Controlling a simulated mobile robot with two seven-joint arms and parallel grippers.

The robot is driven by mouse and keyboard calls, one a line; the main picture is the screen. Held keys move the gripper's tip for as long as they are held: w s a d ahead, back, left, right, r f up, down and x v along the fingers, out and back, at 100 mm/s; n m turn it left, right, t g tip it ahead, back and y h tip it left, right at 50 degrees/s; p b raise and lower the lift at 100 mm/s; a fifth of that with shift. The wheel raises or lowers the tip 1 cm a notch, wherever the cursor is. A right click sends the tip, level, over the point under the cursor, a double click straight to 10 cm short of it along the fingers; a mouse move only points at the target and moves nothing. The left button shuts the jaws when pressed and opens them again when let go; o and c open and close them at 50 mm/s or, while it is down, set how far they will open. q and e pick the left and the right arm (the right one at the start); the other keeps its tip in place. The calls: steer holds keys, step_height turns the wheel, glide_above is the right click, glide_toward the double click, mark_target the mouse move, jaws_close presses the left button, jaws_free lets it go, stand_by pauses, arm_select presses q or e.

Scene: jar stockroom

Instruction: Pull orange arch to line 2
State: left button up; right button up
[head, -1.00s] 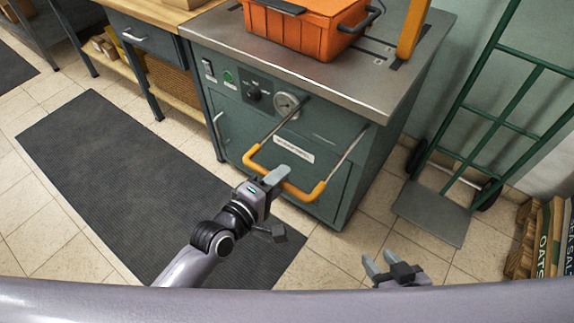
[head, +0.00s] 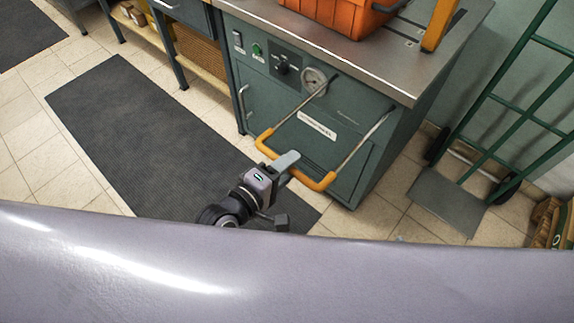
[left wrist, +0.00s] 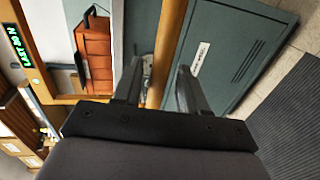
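The orange arch (head: 318,183) is a U-shaped bar on two thin metal rods that come out of the front of a green machine cabinet (head: 262,100). My left gripper (head: 287,162) is at the middle of its crossbar. In the left wrist view the bar (left wrist: 168,45) runs between the two fingers of my left gripper (left wrist: 158,82). The fingers are apart, with a gap visible beside the bar, so it stands around the bar without a clear grip. I cannot make out any numbered line on the rods. My right gripper is hidden behind my own body at the bottom.
An orange crate (head: 330,18) stands on the cabinet top beside an upright orange post (head: 440,25). A green hand truck (head: 447,203) stands at the right. A dark mat (head: 130,130) lies on the tiled floor at the left.

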arm_select(q)
steer(key=v, duration=0.7)
steer(key=shift+p, duration=0.35)
steer(key=shift+s, duration=0.1)
steer(key=s+a+f+m+g+y+p, duration=0.2)
steer(key=s+a+m+y+p, duration=0.3)
steer(key=a+m, duration=0.7)
steer(key=s+f+m+y, duration=0.1)
steer(key=s+y, duration=0.1)
steer(key=s, duration=0.1)
steer(key=shift+a+p, duration=0.35)
stand_by(1.2)
